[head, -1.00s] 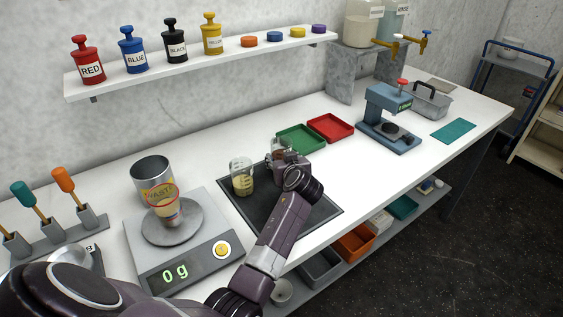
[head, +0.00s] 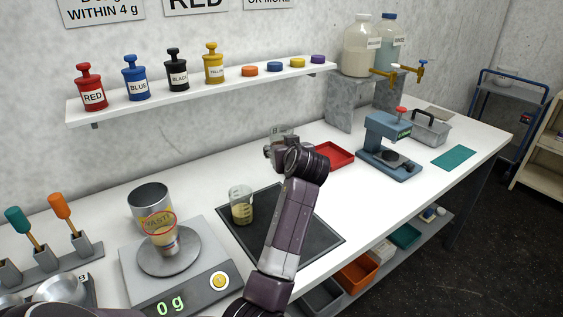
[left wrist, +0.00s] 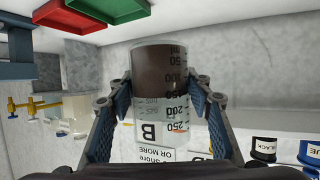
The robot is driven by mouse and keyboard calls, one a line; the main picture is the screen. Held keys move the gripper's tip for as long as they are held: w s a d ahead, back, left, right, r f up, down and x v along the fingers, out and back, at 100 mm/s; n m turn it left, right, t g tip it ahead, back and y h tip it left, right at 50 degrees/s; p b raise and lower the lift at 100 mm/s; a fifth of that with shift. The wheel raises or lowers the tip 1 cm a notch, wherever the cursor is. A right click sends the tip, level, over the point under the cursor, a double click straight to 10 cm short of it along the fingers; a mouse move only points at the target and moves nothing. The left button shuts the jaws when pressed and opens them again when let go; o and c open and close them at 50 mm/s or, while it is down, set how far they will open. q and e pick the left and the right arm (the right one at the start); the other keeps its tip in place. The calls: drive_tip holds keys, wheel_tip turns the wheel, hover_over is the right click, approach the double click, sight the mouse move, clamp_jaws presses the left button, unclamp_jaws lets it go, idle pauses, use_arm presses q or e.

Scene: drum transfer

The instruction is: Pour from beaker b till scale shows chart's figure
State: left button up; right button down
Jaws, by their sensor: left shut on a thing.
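Beaker b (left wrist: 160,85) is a clear graduated beaker marked B with dark brown contents. My left gripper (head: 281,147) is shut on it; the fingers clasp its sides in the left wrist view (left wrist: 160,108). In the head view the beaker (head: 280,131) is partly hidden behind the gripper, above the back of the bench. The scale (head: 190,280) at the left reads 0 g. The chart signs (head: 195,4) on the wall are cut off at the top. My right gripper is not in view.
A metal WASTE can (head: 149,198) stands behind the cup. Another beaker (head: 241,208) with pale yellow contents stands on the dark mat (head: 262,235). A shelf (head: 215,88) with colour bottles runs along the wall. A red tray (head: 333,155) lies to the right.

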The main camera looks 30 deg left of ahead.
sight(279, 133)
use_arm(q)
drive_tip(key=shift+r, duration=2.3)
